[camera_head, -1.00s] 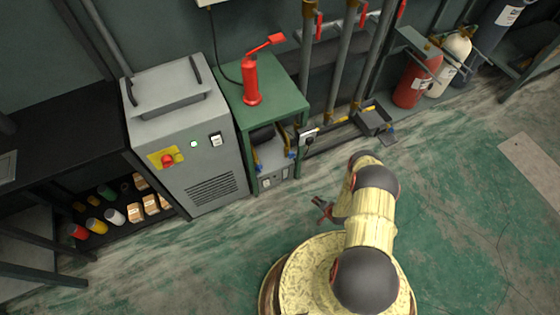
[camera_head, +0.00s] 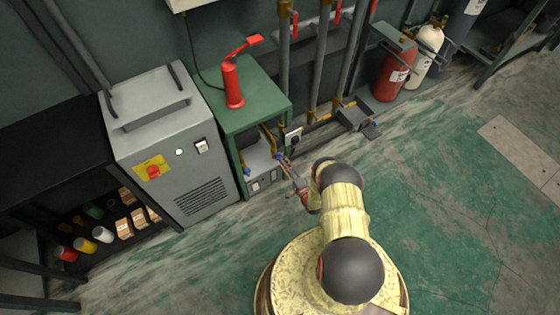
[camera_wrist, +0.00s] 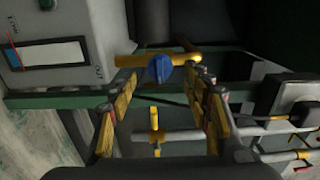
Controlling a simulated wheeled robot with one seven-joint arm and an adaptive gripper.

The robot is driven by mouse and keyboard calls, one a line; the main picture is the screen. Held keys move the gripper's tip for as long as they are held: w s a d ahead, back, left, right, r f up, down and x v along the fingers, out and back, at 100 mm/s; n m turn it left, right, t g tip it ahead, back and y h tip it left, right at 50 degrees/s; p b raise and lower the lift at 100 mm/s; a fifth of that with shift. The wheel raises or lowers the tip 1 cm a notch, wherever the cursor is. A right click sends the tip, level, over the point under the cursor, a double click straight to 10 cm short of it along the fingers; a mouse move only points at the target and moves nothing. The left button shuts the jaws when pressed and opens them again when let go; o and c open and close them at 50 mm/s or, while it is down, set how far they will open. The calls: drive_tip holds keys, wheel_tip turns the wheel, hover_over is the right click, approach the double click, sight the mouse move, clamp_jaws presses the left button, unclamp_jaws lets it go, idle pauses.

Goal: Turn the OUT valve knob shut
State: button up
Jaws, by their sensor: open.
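The blue valve knob (camera_wrist: 160,68) sits on a brass pipe (camera_wrist: 130,61) beside a grey machine (camera_wrist: 62,35) in the wrist view. Small lettering on the machine by the knob looks like OUT, but is hard to read. My gripper (camera_wrist: 160,79) is open, with one yellow-padded finger on each side of the knob. I cannot tell whether either finger touches it. In the head view my gripper (camera_head: 287,166) reaches to the right front corner of the grey machine (camera_head: 262,172) under the green table. The knob there is tiny and partly hidden by the gripper.
The green table (camera_head: 270,106) overhangs the machine and carries a red hand pump (camera_head: 232,86). Open floor (camera_head: 440,215) lies to the right.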

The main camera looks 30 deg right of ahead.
sight(279, 157)
drive_tip(key=shift+w+b, duration=0.5)
drive_tip(key=shift+w, duration=1.6)
drive_tip(key=shift+c, duration=0.2)
drive_tip(key=c, duration=1.1)
drive_tip(key=shift+c, duration=0.3)
